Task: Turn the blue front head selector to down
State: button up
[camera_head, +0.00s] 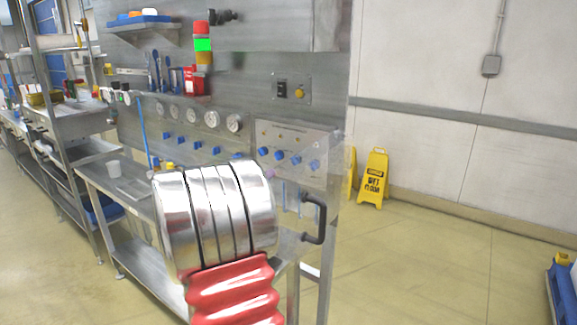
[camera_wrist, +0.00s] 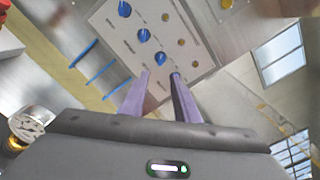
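A sloped grey control panel (camera_head: 290,140) at the right end of the steel bench carries a row of blue selectors (camera_head: 295,159). Their labels are too small to read, so I cannot tell which is the front head selector. In the wrist view, blue selectors (camera_wrist: 144,35) run diagonally down the panel. One blue selector (camera_wrist: 160,58) lies just ahead of the gap between my fingertips. My gripper (camera_wrist: 160,74) is open, with two purple fingers apart and nothing visibly held. I cannot tell whether a finger touches the panel. In the head view my arm hides most of the gripper.
Several gauges (camera_head: 211,118) and more blue knobs sit left of the panel. A black handle (camera_head: 318,218) sticks out at the bench's right end. A stack light (camera_head: 203,45) stands above. A yellow wet-floor sign (camera_head: 374,178) stands on otherwise open floor to the right.

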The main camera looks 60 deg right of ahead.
jog(key=s+d, duration=0.2)
jog(key=d, duration=1.1)
jog(key=shift+d, duration=0.3)
jog(key=shift+s, duration=0.1)
